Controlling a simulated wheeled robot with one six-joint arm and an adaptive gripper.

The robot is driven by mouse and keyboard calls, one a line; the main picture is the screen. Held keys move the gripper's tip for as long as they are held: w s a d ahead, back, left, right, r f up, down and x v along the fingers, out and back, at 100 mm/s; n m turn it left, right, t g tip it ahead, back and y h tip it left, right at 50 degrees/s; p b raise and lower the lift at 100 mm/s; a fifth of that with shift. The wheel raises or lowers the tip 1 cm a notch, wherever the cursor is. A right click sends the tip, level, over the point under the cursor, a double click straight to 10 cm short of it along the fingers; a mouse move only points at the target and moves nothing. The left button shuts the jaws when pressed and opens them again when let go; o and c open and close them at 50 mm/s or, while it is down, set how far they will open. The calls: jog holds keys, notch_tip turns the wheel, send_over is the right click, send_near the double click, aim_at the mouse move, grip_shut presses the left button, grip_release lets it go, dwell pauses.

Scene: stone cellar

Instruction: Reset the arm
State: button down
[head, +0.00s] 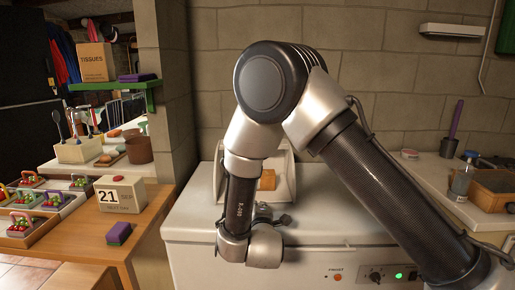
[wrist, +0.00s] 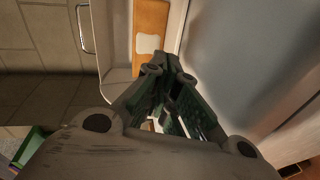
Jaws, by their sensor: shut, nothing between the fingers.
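My arm is bent over a white chest (head: 190,225) with a control panel on its front. My gripper (wrist: 167,62) is shut and empty in the wrist view, its fingertips together at the upper middle. In the head view my gripper (head: 268,214) is small and partly hidden behind my wrist, low above the chest top. Just beyond it stands a pale open-fronted box (head: 285,175) with an orange-brown block (head: 267,180) in it. The wrist view shows an orange-brown piece with a white patch (wrist: 150,42) beyond the fingertips; I cannot tell whether they touch.
A wooden table (head: 150,220) at left holds a date block (head: 120,195), a purple sponge (head: 118,233) and several trays. A block wall stands close behind.

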jog(key=w+d+r+m+g+y, duration=0.1)
jog(key=w+d+r+m+g, duration=0.1)
jog(key=w+d+r+m, duration=0.3)
jog(key=s+d+r+m+g+y, duration=0.1)
jog(key=s+d+r+m+g, duration=0.1)
jog(key=s+d+r, duration=0.3)
jog(key=s+d+r+m+g+y, duration=0.1)
jog(key=s+d+r+g, duration=0.15)
jog(key=d+r, duration=0.4)
jog(key=s+d+r+m+g+h, duration=0.2)
jog(key=s+d+m, duration=0.2)
jog(key=s+d, duration=0.6)
jog(key=s+d+r+m+g+h, duration=0.1)
jog(key=s+d+r+m+g, duration=0.2)
jog(key=s+d, duration=0.6)
jog(key=s+m, duration=0.1)
jog(key=s, duration=0.7)
jog(key=shift+s+d+m+h, duration=0.15)
jog(key=shift+d+m+h, duration=0.2)
jog(key=shift+m+h, duration=0.05)
jog(key=shift+r, duration=0.1)
